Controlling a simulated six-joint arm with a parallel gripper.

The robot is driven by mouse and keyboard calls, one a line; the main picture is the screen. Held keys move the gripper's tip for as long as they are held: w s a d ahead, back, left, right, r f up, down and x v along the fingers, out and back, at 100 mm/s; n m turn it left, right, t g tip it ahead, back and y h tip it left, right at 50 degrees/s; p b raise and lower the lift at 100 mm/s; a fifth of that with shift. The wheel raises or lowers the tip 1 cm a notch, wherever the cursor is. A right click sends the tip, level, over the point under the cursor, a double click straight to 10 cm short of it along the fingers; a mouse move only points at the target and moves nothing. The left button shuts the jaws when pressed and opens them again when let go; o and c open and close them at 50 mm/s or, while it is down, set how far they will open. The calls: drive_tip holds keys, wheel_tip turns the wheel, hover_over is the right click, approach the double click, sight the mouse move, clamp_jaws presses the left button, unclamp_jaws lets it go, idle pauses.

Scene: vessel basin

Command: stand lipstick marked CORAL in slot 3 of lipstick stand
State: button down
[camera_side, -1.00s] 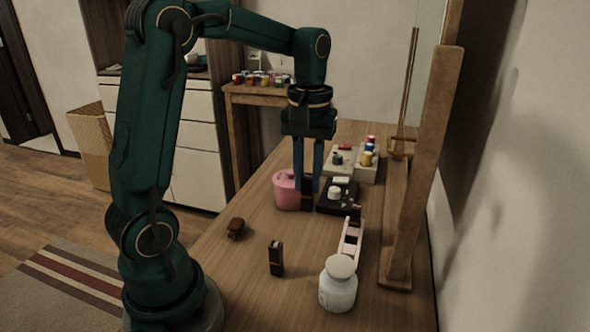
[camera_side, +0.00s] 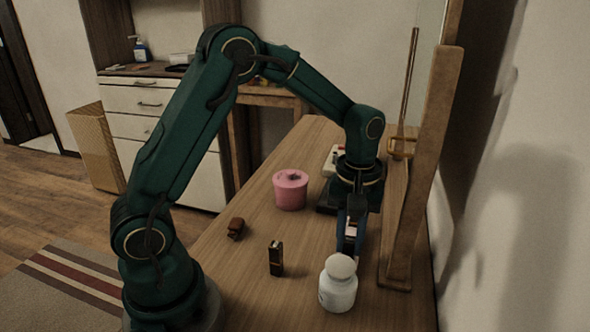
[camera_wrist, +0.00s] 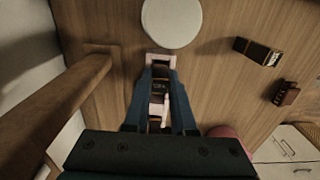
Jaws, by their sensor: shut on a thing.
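My gripper (camera_side: 348,246) is over the pale pink lipstick stand, and its blue fingers hide most of the stand in the side view. In the wrist view the fingers are closed on a dark lipstick (camera_wrist: 160,86) between them. The stand (camera_wrist: 161,59) shows as pale pieces around and beyond the fingertips. Whether the held lipstick is inside a slot or just above it I cannot tell, and no CORAL marking is readable. Another dark lipstick (camera_side: 276,259) stands upright on the table to the left; it also shows in the wrist view (camera_wrist: 257,51).
A white lidded jar (camera_side: 338,284) stands close in front of the stand. A pink lidded pot (camera_side: 290,190) is behind to the left. A small brown object (camera_side: 236,228) lies near the left table edge. A wooden frame (camera_side: 421,170) rises close on the right.

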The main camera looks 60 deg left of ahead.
sight(350, 239)
drive_tip(key=shift+f, duration=0.1)
drive_tip(key=c, duration=0.7)
unclamp_jaws()
drive_tip(key=shift+c, duration=0.2)
wheel_tip(350, 239, up, 11)
drive_tip(key=s+m+t, duration=0.5)
drive_tip(key=s+m, duration=0.4)
drive_tip(key=s, duration=0.5)
drive_tip(key=shift+s+d+t, duration=0.15)
drive_tip(key=shift+d+t, duration=0.15)
drive_tip(key=shift+d, duration=0.15)
